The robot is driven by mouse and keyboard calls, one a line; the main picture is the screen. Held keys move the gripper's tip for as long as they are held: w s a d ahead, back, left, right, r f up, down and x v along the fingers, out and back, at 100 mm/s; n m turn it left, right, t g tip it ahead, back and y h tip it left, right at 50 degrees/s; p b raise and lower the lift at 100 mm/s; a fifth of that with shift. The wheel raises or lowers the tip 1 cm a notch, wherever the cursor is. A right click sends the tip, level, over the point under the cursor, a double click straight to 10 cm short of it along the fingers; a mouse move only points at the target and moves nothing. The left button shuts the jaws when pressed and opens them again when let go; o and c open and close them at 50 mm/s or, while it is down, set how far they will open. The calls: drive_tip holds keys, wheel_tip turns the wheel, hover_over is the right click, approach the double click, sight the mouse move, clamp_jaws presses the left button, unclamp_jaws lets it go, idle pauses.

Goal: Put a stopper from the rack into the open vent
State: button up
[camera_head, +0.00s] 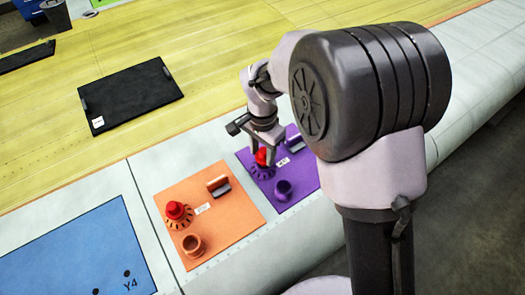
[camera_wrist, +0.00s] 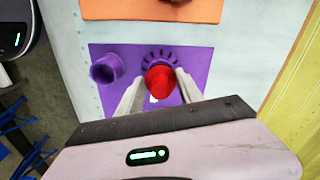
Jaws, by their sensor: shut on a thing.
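My gripper (camera_head: 262,160) points down over the purple panel (camera_head: 302,203) and is shut on a red stopper (camera_head: 262,156). In the wrist view the red stopper (camera_wrist: 159,86) sits between the two fingers. A notched purple ring (camera_head: 262,172) lies directly below it and also shows in the wrist view (camera_wrist: 160,55). I cannot tell whether the stopper is seated in the ring or just above it. A second red stopper (camera_head: 175,209) stands in a notched ring on the orange panel (camera_head: 235,218). No rack can be clearly made out.
A purple open tube (camera_head: 283,189) stands beside the ring. An orange tube (camera_head: 192,244) and a handle-like block (camera_head: 218,186) stand on the orange panel. A flat black tray (camera_head: 135,93) lies on the yellow surface. A blue panel (camera_head: 80,245) marked Y4 is at lower left.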

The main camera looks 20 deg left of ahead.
drive_tip(key=shift+f+b, duration=1)
drive_tip(key=shift+f, duration=0.15)
drive_tip(key=o, duration=1.4)
drive_tip(key=shift+o, duration=0.2)
wheel_tip(320, 180, up, 18)
drive_tip(key=p, duration=0.3)
drive_tip(key=shift+f, duration=0.25)
